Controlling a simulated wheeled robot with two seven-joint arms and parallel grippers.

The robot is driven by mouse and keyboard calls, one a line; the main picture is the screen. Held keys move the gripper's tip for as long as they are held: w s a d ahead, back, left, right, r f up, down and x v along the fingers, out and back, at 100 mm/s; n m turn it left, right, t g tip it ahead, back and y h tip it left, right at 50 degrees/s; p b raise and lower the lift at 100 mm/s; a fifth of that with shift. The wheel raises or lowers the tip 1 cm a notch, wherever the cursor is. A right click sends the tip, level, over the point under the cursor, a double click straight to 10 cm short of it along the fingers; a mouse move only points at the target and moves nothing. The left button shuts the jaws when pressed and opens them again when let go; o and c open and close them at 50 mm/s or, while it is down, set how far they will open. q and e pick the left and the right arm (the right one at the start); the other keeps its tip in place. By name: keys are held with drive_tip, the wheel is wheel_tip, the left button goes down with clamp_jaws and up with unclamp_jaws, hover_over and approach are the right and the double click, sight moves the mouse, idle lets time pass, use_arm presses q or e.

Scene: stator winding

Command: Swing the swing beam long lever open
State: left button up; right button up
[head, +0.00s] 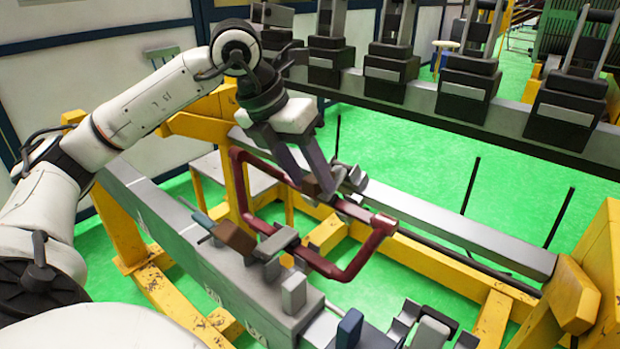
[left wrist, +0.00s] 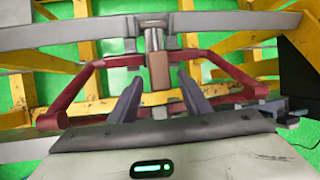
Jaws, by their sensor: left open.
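A brown lever handle (head: 312,187), which looks like the long lever, sits at a clamp on the far grey beam (head: 455,230). In the left wrist view the brown handle (left wrist: 159,70) stands upright in the picture, centred just beyond my fingertips. My left gripper (head: 305,178) is open, reaching down from above at the handle. Its two dark fingers (left wrist: 161,98) lie to either side of the handle's line, with a gap between them. The fingers partly hide the lever in the head view. My right gripper is not in view.
A dark red rectangular frame (head: 345,272) spans the far and near beams around the lever. A second brown block (head: 235,237) and grey clamps (head: 293,292) stand on the near beam (head: 165,225). Yellow supports (head: 600,240) flank the beams. Black clamp units (head: 468,85) line the back rail.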

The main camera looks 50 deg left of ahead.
use_arm(q)
drive_tip(key=shift+w+f, duration=0.15)
drive_tip(key=shift+f, duration=0.15)
clamp_jaws()
drive_tip(key=shift+w+r+p, duration=0.2)
drive_tip(key=shift+r+p, duration=0.2)
drive_tip(key=shift+r, duration=0.05)
